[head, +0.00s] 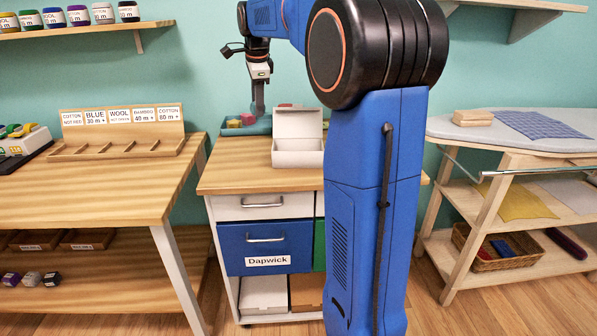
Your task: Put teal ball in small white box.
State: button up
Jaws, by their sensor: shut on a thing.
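My gripper (258,103) points down at the teal tray (262,128) at the back left of the drawer cabinet's top. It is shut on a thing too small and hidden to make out. I cannot pick out a teal ball against the tray.
The cabinet top (235,178) is bare at front left. My arm hides its right part. A white bin (263,293) sits below the blue Dapwick drawer (266,247). A workbench (90,190) stands left and an ironing table (500,140) right.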

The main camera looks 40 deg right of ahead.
aim_at(297, 159)
jog(key=k+j, duration=0.9)
